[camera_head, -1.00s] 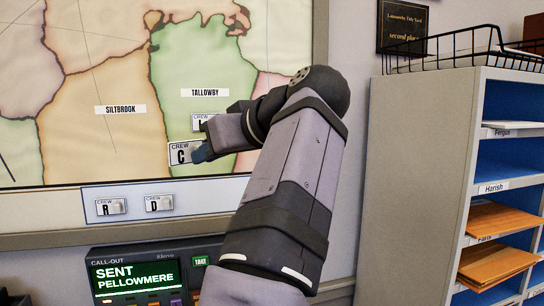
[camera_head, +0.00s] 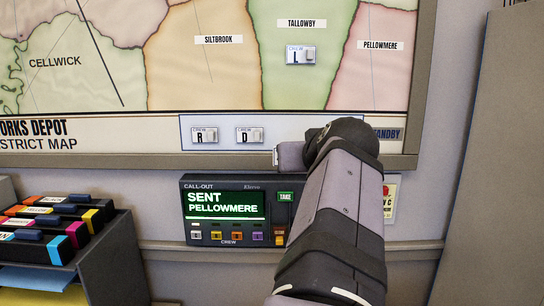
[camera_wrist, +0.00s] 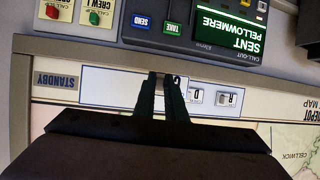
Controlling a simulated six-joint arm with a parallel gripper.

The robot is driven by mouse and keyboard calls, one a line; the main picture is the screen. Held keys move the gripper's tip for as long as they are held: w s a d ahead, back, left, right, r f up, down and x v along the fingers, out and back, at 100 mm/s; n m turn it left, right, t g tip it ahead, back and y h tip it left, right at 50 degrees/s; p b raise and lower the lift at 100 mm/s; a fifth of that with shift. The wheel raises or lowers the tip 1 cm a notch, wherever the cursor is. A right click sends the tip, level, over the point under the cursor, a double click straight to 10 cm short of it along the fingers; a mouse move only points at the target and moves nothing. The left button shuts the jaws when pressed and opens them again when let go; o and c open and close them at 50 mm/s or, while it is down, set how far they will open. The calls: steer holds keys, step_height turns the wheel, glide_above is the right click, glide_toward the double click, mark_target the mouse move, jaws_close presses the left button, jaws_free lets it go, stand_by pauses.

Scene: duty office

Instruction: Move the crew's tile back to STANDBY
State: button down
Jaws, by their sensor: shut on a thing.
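My gripper (camera_wrist: 164,82) is shut on the crew tile C (camera_wrist: 180,82), a white tile mostly covered by the fingers in the wrist view. The tile is over the pale STANDBY strip (camera_wrist: 106,88), beside tile D (camera_wrist: 195,96); whether it touches the strip I cannot tell. In the head view my gripper (camera_head: 288,156) is at the strip's lower edge, and my arm hides most of the tile and the strip's right part. Tile R (camera_head: 204,135) and tile D (camera_head: 249,135) sit on the strip's left part. Tile L (camera_head: 300,55) is on green Tallowby.
The call-out console (camera_head: 225,207) below the board reads SENT PELLOWMERE. The STANDBY label (camera_head: 388,134) is at the strip's right end. A grey cabinet (camera_head: 490,170) is at right.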

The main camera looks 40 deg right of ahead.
steer(key=shift+s+d+r+m+g+h, duration=0.1)
steer(key=shift+d+r+m+g+h, duration=0.15)
steer(key=shift+d+r+m+h, duration=0.25)
steer(key=shift+s+d+r+m+g+h, duration=0.1)
steer(key=shift+d+r+m+g+h, duration=0.2)
steer(key=shift+r, duration=0.35)
steer(key=shift+w+d, duration=0.1)
steer(key=shift+d, duration=0.1)
steer(key=w+d+p, duration=0.4)
steer(key=w+d, duration=0.1)
steer(key=shift+w+d, duration=0.3)
steer(key=shift+w, duration=0.05)
steer(key=shift+w+d, duration=0.2)
stand_by(1.3)
steer(key=c, duration=1.8)
jaws_free()
steer(key=shift+o, duration=0.4)
steer(key=shift+a, duration=0.1)
